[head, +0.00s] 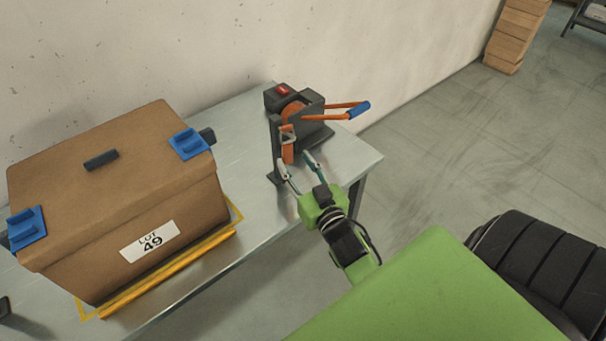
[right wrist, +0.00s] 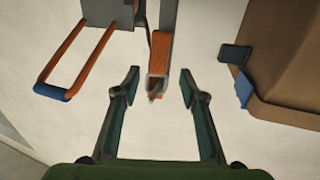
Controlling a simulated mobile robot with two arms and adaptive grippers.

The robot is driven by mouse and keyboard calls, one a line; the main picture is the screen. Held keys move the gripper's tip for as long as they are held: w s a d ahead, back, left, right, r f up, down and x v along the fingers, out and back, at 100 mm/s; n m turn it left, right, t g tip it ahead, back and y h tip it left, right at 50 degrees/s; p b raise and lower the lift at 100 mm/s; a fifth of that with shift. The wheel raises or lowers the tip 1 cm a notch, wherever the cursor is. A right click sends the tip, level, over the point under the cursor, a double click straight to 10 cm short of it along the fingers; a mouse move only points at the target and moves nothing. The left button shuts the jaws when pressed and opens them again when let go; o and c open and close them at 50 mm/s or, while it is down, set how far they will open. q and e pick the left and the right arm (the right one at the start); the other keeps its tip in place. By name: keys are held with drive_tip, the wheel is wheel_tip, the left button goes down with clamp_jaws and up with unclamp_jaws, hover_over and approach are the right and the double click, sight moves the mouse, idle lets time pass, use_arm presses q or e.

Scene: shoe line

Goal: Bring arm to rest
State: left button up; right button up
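My right gripper (head: 296,172) is open and empty above the right part of the metal table (head: 251,174). In the right wrist view its two fingers (right wrist: 158,88) are apart, with the end of an orange strap (right wrist: 160,52) and its grey buckle beyond and between them. The strap hangs on a dark strap machine (head: 310,130) with an orange handle that has a blue grip (head: 358,109). I cannot tell the exact gap between the fingertips and the strap. My left gripper is in neither view.
A brown box (head: 95,200) labelled LOT 49, with blue corner clips (head: 188,143), stands on the left of the table within a yellow outline (head: 238,213). A wall runs behind the table. Stacked wooden blocks (head: 515,35) stand far right. The floor to the right is mostly clear.

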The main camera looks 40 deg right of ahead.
drive_tip(key=shift+s+a, duration=0.25)
drive_tip(key=shift+s, duration=0.9)
drive_tip(key=shift+s+a, duration=0.2)
drive_tip(key=shift+s, duration=0.9)
drive_tip(key=shift+f, duration=0.1)
drive_tip(key=s+a+f+n+g+y, duration=0.1)
drive_tip(key=s+a+f+g+y, duration=0.1)
drive_tip(key=s+a+f+g, duration=0.45)
drive_tip(key=s+a+f+n+g+y, duration=0.1)
drive_tip(key=s+a+f+n+g, duration=0.2)
drive_tip(key=s, duration=0.4)
drive_tip(key=s+a+f+g, duration=0.1)
drive_tip(key=s+f+g, duration=0.1)
drive_tip(key=s+g, duration=0.4)
drive_tip(key=s+f, duration=0.3)
drive_tip(key=f, duration=2.4)
drive_tip(key=s+d+f+g, duration=0.1)
drive_tip(key=s+d+f, duration=0.1)
drive_tip(key=s+f, duration=1.4)
drive_tip(key=shift+s+d, duration=0.3)
drive_tip(key=shift+s, duration=0.3)
